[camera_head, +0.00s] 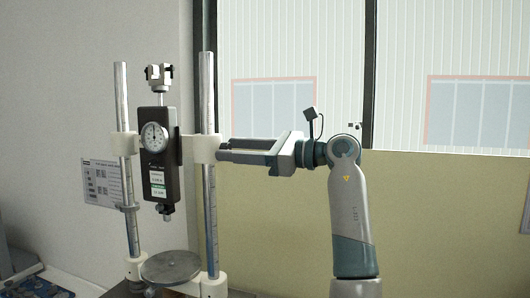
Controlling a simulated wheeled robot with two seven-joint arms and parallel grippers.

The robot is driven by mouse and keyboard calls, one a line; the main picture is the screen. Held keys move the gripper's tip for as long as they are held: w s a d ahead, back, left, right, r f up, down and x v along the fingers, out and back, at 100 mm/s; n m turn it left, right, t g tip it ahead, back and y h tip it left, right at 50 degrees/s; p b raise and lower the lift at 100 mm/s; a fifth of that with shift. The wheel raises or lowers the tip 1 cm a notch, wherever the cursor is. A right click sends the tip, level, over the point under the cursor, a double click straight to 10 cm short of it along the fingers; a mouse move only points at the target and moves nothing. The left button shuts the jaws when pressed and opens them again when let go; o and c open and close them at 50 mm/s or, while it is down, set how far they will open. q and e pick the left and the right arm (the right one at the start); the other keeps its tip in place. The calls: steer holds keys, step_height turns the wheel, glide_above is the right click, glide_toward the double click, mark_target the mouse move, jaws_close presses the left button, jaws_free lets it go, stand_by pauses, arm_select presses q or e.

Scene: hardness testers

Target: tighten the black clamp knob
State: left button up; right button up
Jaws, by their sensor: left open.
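A test stand has two upright metal columns, and a dark force gauge (158,150) with a round white dial is mounted between them. A white clamp block (205,148) sits around the right column at gauge height. My right gripper is out of view.
A round metal plate (171,267) lies at the foot of the stand. A white label card (101,183) is by the left column. A window (290,70) and a yellowish wall (440,205) are behind. The space right of my arm looks clear.

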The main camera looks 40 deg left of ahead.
arm_select(q)
steer(key=b+v, duration=0.6)
steer(key=v, duration=1.1)
steer(key=shift+d+b, duration=0.15)
steer(key=shift+b, duration=0.15)
